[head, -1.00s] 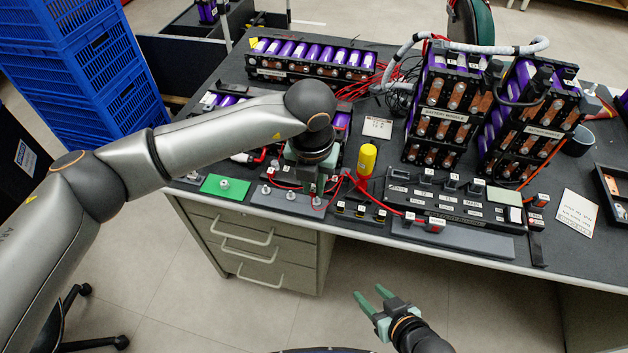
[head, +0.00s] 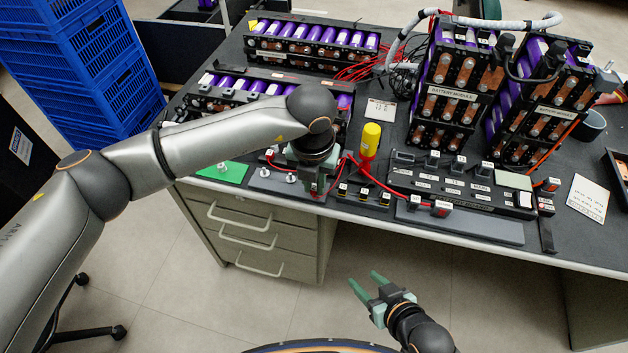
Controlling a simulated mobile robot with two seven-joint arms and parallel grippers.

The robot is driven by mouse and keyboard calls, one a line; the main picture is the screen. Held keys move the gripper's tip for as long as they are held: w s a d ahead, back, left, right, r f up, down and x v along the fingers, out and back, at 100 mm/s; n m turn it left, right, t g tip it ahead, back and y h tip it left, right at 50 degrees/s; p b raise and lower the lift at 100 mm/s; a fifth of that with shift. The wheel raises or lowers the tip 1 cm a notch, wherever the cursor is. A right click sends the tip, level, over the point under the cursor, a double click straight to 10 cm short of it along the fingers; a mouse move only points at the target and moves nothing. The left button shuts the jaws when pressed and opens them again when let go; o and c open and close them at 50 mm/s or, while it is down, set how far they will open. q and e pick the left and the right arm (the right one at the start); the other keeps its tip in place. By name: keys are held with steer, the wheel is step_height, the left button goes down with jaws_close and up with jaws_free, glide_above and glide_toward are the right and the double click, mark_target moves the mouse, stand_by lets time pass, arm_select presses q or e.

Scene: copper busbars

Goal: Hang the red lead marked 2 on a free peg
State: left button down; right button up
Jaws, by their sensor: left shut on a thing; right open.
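My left gripper (head: 316,190) points down at the right part of a grey plate (head: 262,187) near the table's front edge. It is shut on a red lead (head: 335,181), whose held end is mostly hidden by the gripper. I cannot read a 2 on it. Two pale pegs, a left one (head: 265,171) and a middle one (head: 291,177), stand on the plate, left of the gripper. The gripper covers the spot to their right. Red leads run right to tagged blocks (head: 441,208). My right gripper (head: 367,288) is open and empty, in front of the table.
A yellow-topped tool (head: 370,141) stands just right of my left gripper. A green plate (head: 224,173) lies left of the pegs. Battery modules (head: 452,90) stand at the back right. A black terminal strip (head: 460,187) lies in front of them. Drawers (head: 240,232) are below the table.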

mark_target(314, 189)
arm_select(q)
steer(key=shift+f, duration=0.1)
stand_by(0.3)
steer(key=shift+f+b, duration=0.35)
steer(key=shift+b, duration=0.05)
steer(key=c, duration=0.8)
jaws_free()
steer(key=shift+o, duration=0.2)
steer(key=shift+r+p, duration=1.6)
steer(key=shift+r, duration=1.45)
